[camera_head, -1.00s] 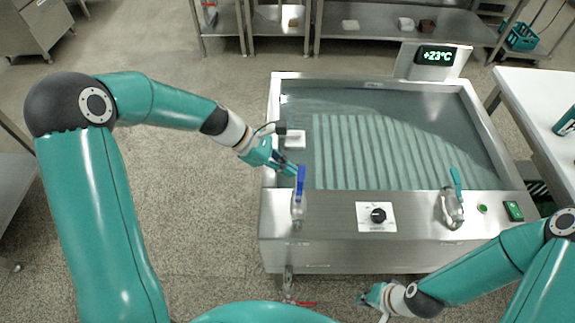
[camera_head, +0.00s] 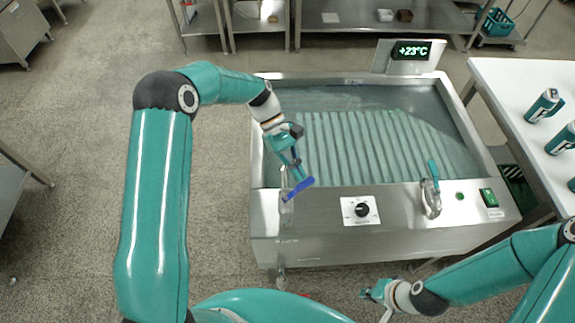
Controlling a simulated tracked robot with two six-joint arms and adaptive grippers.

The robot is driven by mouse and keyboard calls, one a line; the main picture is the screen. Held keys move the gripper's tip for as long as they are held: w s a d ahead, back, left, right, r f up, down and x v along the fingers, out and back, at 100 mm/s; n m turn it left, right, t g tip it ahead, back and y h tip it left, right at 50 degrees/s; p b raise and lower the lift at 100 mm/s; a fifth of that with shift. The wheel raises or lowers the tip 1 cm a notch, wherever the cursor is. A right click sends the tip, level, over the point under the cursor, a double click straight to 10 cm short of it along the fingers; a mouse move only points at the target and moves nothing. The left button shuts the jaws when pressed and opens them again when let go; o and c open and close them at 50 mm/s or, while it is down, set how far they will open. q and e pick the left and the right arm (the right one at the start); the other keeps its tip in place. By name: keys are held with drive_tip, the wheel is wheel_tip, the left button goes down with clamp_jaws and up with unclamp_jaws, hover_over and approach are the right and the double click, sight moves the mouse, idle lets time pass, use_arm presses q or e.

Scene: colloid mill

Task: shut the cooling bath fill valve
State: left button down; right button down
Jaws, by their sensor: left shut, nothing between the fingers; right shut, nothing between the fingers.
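The cooling bath (camera_head: 270,235) is a steel tank of clear water over a ribbed bottom. At its front left corner stands a steel valve (camera_head: 287,208) with a blue lever (camera_head: 299,189), which slants up to the right, closer to level than upright. My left gripper (camera_head: 297,174) is shut and empty, its fingertips right at the lever; whether they touch cannot be told. A second steel fitting (camera_head: 431,205) with an upright teal lever (camera_head: 434,170) stands at the front right. My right gripper (camera_head: 372,292) is shut and empty, low in front of the bath.
The front panel carries a black knob (camera_head: 362,210), a green button (camera_head: 460,196) and a green switch (camera_head: 489,197). A display (camera_head: 411,50) reads +23°C. A white table (camera_head: 510,90) with teal cans stands at right.

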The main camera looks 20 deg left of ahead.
sight(311, 184)
use_arm(q)
drive_tip(key=d+m+g, duration=0.1)
drive_tip(key=d+m+y, duration=0.1)
drive_tip(key=m, duration=0.1)
drive_tip(key=d+m+g+y, duration=0.1)
drive_tip(key=shift+s+m+g, duration=0.3)
drive_tip(key=shift+s+d+m+g+y, duration=0.25)
drive_tip(key=shift+d+m+g+y, duration=0.1)
drive_tip(key=shift+m+y, duration=0.2)
drive_tip(key=shift+s+d+m+g+y, duration=0.2)
drive_tip(key=shift+d+m+g+y, duration=0.1)
drive_tip(key=shift+m+y, duration=0.25)
drive_tip(key=shift+s+f, duration=0.1)
drive_tip(key=v, duration=0.7)
drive_tip(key=shift+w+a+r, duration=0.15)
drive_tip(key=shift+w+r, duration=0.1)
drive_tip(key=shift+w, duration=0.05)
